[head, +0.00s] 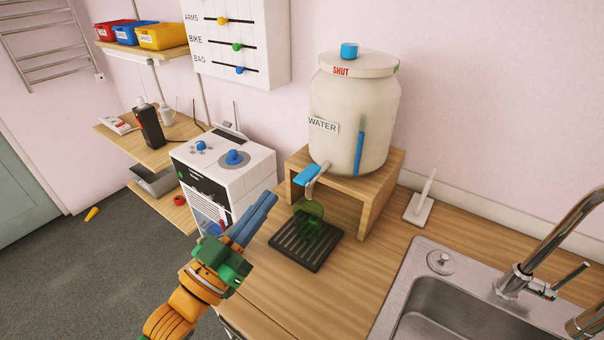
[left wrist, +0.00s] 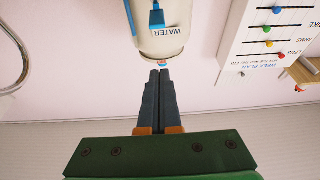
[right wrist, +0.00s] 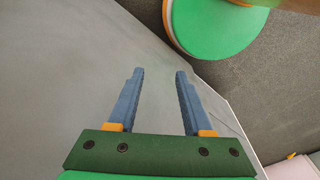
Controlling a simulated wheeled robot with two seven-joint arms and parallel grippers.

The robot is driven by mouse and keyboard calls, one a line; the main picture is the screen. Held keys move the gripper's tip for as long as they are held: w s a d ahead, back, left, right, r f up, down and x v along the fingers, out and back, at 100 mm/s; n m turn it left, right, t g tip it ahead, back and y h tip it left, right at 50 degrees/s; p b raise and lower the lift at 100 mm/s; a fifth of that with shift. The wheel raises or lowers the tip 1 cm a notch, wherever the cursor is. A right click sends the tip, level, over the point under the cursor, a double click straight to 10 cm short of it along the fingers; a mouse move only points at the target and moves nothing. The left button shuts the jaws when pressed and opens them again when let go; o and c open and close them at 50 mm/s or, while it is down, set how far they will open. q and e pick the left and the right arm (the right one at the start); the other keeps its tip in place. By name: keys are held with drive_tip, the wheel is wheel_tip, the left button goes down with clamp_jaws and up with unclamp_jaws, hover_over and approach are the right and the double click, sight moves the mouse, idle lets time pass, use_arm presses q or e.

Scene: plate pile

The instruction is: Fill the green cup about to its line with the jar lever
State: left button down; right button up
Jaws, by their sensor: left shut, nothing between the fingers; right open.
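The cream water jar (head: 345,110) stands on a wooden stand. Its blue lever (head: 308,175) sits on the tap low at its front; a blue lever also shows in the left wrist view (left wrist: 156,18). The see-through green cup (head: 309,222) stands upright on the dark slatted tray (head: 283,242) under the tap. Its line and any water inside cannot be made out. My left gripper (head: 270,198) is shut and empty, left of the cup and lever, apart from both. My right gripper (right wrist: 160,72) is open and empty, outside the head view.
A white machine with blue knobs (head: 232,170) stands behind my left gripper. The sink (head: 450,310) and tap (head: 545,250) are at the right. The counter before the tray is clear.

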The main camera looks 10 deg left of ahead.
use_arm(q)
wheel_tip(320, 180, up, 4)
drive_tip(key=p, duration=0.4)
hover_over(300, 183)
drive_tip(key=shift+s+a+f, duration=0.1)
drive_tip(key=shift+a+f, duration=0.05)
drive_tip(key=shift+f, duration=0.65)
drive_tip(key=shift+s+a+f, duration=0.1)
drive_tip(key=shift+f, duration=0.65)
drive_tip(key=shift+s+a+f, duration=0.1)
drive_tip(key=shift+a+f, duration=0.05)
drive_tip(key=shift+f, duration=0.65)
drive_tip(key=f+t+b, duration=0.1)
drive_tip(key=b, duration=0.3)
drive_tip(key=f+t+h+b, duration=0.1)
drive_tip(key=b, duration=0.3)
drive_tip(key=f+t+b, duration=0.1)
drive_tip(key=b, duration=0.3)
drive_tip(key=shift+s+a+f, duration=0.1)
drive_tip(key=shift+s+f, duration=0.05)
drive_tip(key=shift+s, duration=0.1)
drive_tip(key=shift+t, duration=0.3)
drive_tip(key=shift+r, duration=0.4)
